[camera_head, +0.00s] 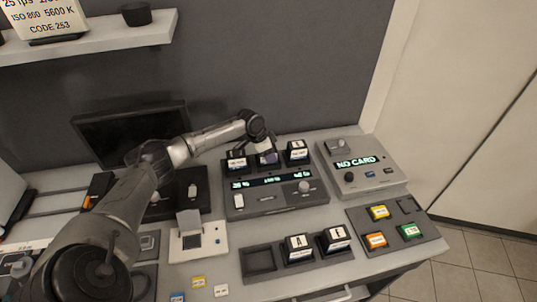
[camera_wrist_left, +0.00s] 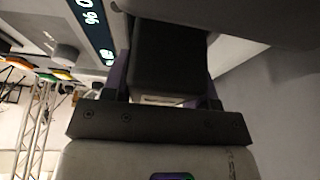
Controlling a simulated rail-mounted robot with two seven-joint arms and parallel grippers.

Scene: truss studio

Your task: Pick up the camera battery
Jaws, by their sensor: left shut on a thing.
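A black camera battery (camera_wrist_left: 168,62) sits between the purple-edged fingers of my left gripper (camera_wrist_left: 163,95) in the left wrist view. In the head view my left gripper (camera_head: 266,157) is at the middle bay of the grey charger (camera_head: 275,201). It is shut on the battery, which is mostly hidden there. Whether the battery is clear of the bay cannot be told. Two more batteries with white labels stand in the charger, one on the left (camera_head: 236,160) and one on the right (camera_head: 297,151). My right gripper is not in view.
A front tray (camera_head: 258,260) has one empty slot and holds batteries marked A (camera_head: 298,247) and E (camera_head: 335,239). A grey device reading NO CARD (camera_head: 360,178) stands right of the charger. A pad (camera_head: 400,243) holds coloured cards. A dark monitor (camera_head: 100,125) stands behind.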

